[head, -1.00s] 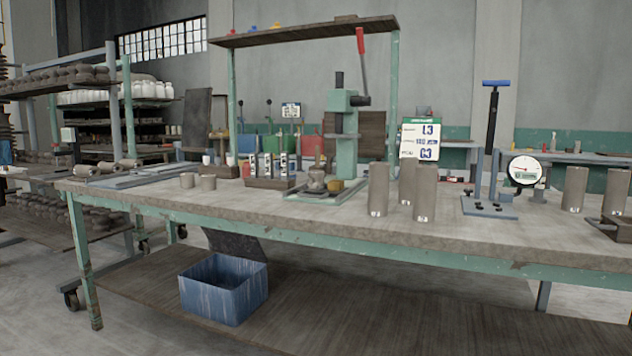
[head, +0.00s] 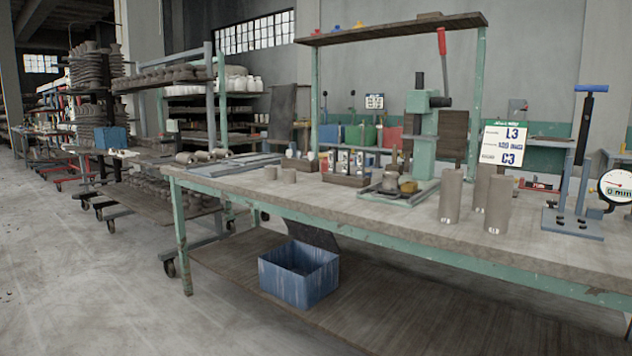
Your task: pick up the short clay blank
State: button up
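Two short grey clay blanks stand upright side by side near the left part of the workbench (head: 345,205): one short blank (head: 271,173) and another short blank (head: 289,175). Several tall clay cylinders stand farther right, including a tall cylinder (head: 451,195) and another tall cylinder (head: 497,205) in front of a sign. I cannot tell which short blank is the shorter. My gripper is not in view.
A green press (head: 424,135) stands mid-bench with a tool block (head: 345,178) to its left. A blue bin (head: 299,275) sits on the lower shelf. Racks and carts with pots (head: 165,80) stand at left. The floor (head: 90,270) at front left is clear.

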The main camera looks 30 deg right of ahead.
aim_at(390, 178)
jog(key=u, duration=2.4)
jog(key=k, duration=1.75)
jog(key=z, duration=1.85)
jog(key=i, duration=1.7)
